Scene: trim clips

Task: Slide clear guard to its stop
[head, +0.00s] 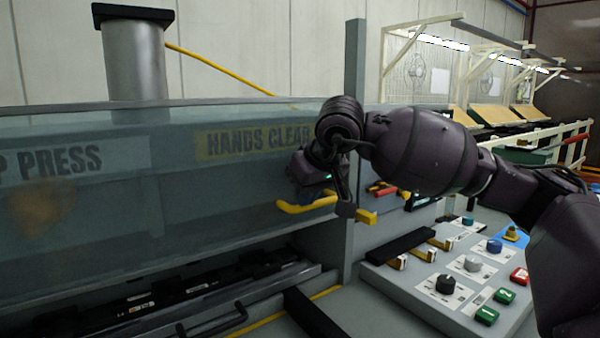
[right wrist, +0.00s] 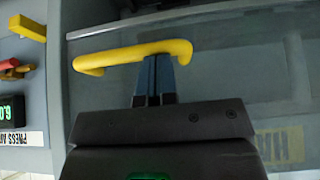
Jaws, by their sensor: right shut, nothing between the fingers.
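The clear guard (head: 130,200) is a large see-through panel across the front of the press, with "HANDS CLEAR" lettering. Its yellow bar handle (head: 300,206) is near the right end, and it also shows in the right wrist view (right wrist: 120,57). My right gripper (head: 312,180) is at this handle. In the right wrist view its closed fingers (right wrist: 155,75) reach the handle's lower edge, with nothing between them. I cannot tell whether they touch it. In the head view the fingertips are hidden. My left gripper is out of view.
A grey post (head: 354,90) stands right of the guard. A second yellow lever (head: 366,217) and a red-handled part (head: 384,189) are beside it. A sloped control panel (head: 455,315) with knobs and buttons is at lower right. A black tooling rail (head: 170,297) lies under the guard.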

